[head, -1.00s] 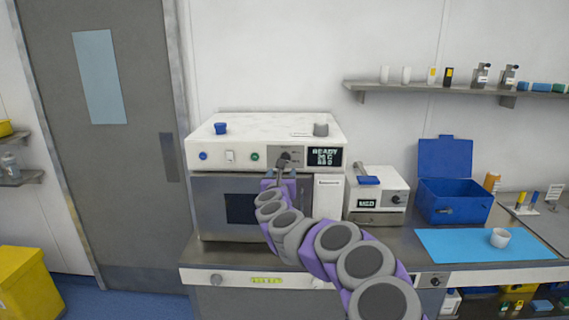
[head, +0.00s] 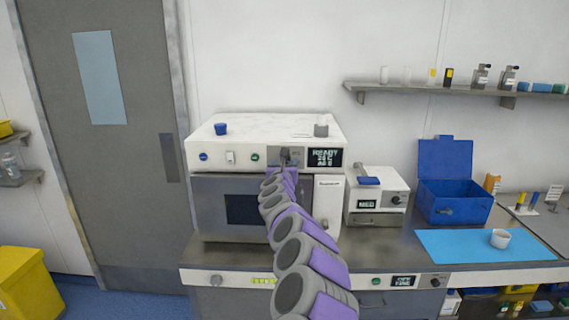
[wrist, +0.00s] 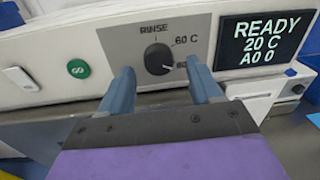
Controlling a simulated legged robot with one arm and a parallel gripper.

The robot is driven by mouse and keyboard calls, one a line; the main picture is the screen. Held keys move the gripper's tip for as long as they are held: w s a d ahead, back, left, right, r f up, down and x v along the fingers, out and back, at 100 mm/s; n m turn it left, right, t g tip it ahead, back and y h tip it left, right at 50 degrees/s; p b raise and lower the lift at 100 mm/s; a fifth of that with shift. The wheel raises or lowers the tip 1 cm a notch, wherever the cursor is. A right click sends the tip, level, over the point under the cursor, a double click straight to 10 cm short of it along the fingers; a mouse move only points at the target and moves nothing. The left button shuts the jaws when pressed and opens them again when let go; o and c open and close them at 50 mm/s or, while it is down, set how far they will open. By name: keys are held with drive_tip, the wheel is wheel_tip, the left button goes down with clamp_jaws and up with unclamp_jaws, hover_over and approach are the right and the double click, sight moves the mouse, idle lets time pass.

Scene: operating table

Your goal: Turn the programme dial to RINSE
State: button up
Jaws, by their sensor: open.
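The programme dial (wrist: 159,59) is a round dark knob on a grey panel of the white washer front (head: 270,155). In the wrist view RINSE (wrist: 154,29) is printed above it and 60 C (wrist: 186,40) to its upper right. A third label at its right is partly hidden by my right finger. The dial's white mark points right and slightly down, toward that label. My gripper (wrist: 159,70) is open, its blue fingers just below and to either side of the dial. I cannot tell whether they touch it. The display (wrist: 265,41) reads READY, 20 C, A0 0.
A green button (wrist: 77,68) and a white switch (wrist: 20,79) are left of the dial. A small white device (head: 377,195) and an open blue box (head: 455,208) stand to the right on the counter.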

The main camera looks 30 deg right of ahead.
drive_tip(key=shift+x, duration=0.75)
drive_tip(key=shift+w+a, duration=0.1)
drive_tip(key=c, duration=1)
drive_tip(key=shift+c, duration=0.2)
